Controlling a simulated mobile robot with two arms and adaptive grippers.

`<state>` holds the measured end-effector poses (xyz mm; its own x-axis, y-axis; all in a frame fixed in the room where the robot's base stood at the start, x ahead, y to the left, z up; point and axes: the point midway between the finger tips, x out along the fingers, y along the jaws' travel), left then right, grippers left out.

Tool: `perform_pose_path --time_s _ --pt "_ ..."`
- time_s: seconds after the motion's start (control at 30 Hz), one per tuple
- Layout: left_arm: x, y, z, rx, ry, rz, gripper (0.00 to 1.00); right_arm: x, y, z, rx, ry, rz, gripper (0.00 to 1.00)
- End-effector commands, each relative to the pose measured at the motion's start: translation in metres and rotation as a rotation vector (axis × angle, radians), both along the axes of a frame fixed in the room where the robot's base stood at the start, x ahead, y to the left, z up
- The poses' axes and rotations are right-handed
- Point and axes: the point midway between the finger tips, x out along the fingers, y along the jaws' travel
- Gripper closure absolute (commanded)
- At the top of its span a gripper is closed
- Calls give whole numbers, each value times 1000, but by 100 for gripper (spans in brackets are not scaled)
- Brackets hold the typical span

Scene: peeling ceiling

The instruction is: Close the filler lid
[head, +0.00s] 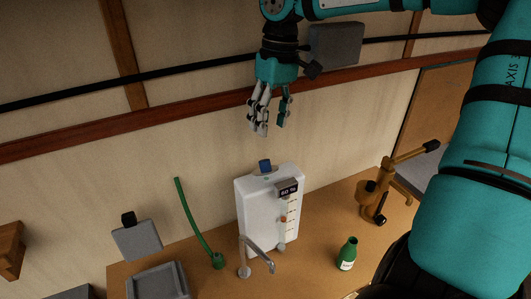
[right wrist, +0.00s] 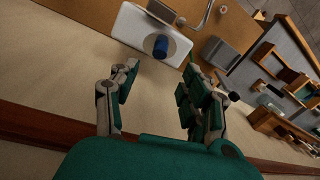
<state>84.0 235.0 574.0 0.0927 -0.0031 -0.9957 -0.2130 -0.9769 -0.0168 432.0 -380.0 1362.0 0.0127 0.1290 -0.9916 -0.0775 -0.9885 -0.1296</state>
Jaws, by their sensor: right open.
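The white filler tank (head: 262,212) stands on the wooden counter against the wall, with a "60 %" display on its front. A small blue lid part (head: 265,166) stands up from its top; it also shows as a blue cylinder in the right wrist view (right wrist: 161,46). I cannot tell whether it is the lid itself or its knob. My right gripper (head: 271,128) is open and empty, fingers pointing down, above the tank and apart from it. In the right wrist view the gripper (right wrist: 158,80) has the blue part beyond its spread fingertips. My left gripper is not in view.
A metal tap (head: 256,252) stands in front of the tank. A green curved stem (head: 195,225) is to its left, a green bottle (head: 347,254) and an orange-brown lever device (head: 376,194) to its right. A grey box (head: 335,44) is on the wall beside my right wrist.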

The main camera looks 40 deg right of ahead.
Motion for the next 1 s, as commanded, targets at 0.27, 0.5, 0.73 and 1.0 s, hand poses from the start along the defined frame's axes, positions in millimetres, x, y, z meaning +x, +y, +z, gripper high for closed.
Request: perform_pose_path --time_s 0.27,0.5,0.73,1.0 --pt "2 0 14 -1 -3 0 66 0 8 -57 -2 6 1 53" --pt "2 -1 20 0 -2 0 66 1 11 -87 -1 3 0 53" --pt "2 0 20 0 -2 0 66 1 12 -94 0 0 1 53" --pt "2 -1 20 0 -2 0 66 1 12 -94 0 0 1 68"
